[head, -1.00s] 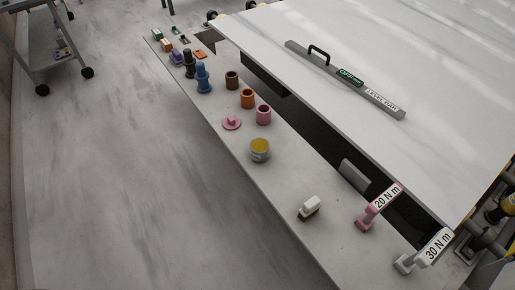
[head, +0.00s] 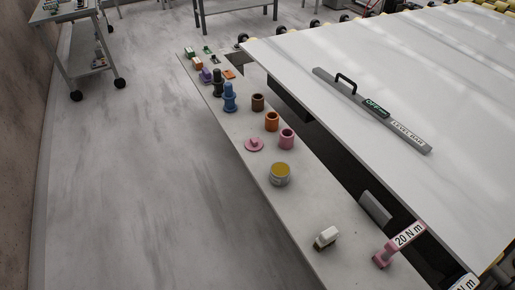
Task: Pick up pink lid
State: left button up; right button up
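The pink lid (head: 254,144) is a flat disc with a small knob on top. It lies on the narrow grey ledge (head: 322,208), near the ledge's left edge. A pink cup (head: 287,139), open at the top, stands just to its right. A grey tin with a yellow top (head: 280,174) stands nearer than the lid, apart from it. Neither of my grippers shows in the head view.
Orange (head: 272,122) and brown (head: 257,103) cups and a blue stepped piece (head: 229,98) stand farther along the ledge. A white block (head: 326,237) and a pink tool marked 20 N m (head: 387,254) are nearer. A large slab (head: 440,90) carries a level bar (head: 372,110). Open floor (head: 150,170) lies left.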

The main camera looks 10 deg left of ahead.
aim_at(253, 144)
jog(key=i+j, duration=0.4)
jog(key=j, duration=0.15)
jog(key=i+j, duration=0.4)
jog(key=j, duration=0.15)
jog(key=i+j+z, duration=0.1)
jog(key=z, duration=0.3)
jog(key=j+z, duration=0.2)
jog(key=z, duration=0.15)
jog(key=i+j+z, duration=0.15)
jog(key=z, duration=0.25)
